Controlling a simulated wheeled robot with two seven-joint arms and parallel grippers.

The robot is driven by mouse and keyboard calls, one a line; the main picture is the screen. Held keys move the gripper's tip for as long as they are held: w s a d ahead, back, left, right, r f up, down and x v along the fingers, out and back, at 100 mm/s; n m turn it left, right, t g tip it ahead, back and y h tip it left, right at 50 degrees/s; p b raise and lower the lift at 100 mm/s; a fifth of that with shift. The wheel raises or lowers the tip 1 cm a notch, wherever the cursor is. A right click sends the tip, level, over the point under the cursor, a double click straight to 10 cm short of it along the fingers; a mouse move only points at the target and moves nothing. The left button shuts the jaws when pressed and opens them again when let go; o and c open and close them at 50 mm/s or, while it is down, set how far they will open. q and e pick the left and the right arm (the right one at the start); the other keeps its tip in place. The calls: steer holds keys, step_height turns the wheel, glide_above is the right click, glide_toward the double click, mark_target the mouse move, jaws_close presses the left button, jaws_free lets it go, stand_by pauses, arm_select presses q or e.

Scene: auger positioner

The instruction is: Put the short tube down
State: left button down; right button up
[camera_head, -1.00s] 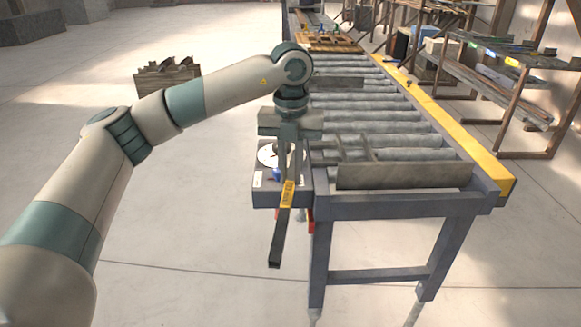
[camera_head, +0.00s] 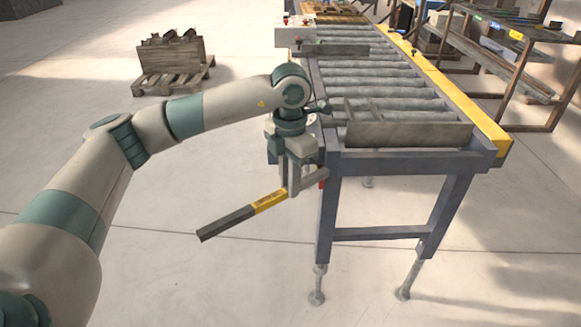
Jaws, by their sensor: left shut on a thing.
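The short tube (camera_head: 228,223) is a dark grey square bar with a yellow label near its upper right end. My left gripper (camera_head: 290,187) is shut on it at the labelled end. The tube hangs in the air left of the roller table's near end, its free end pointing to the lower left. It looks clear of the table and has bare floor behind it in the picture. My right gripper is not in view.
The roller table (camera_head: 395,163) has a grey plate (camera_head: 408,135) across its near end and a yellow rail (camera_head: 462,92) on its right. A loaded wooden pallet (camera_head: 172,83) stands at the back left. A rack (camera_head: 530,60) stands at the right. The floor at left is clear.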

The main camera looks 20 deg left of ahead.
arm_select(q)
steer(key=s+d+f+m, duration=0.2)
steer(key=s+f+m, duration=0.7)
steer(key=m, duration=0.6)
steer(key=s+d+f+m, duration=0.2)
steer(key=s+f+m, duration=0.7)
steer(key=m, duration=0.6)
steer(key=shift+d+f, duration=0.3)
steer(key=shift+f, duration=0.4)
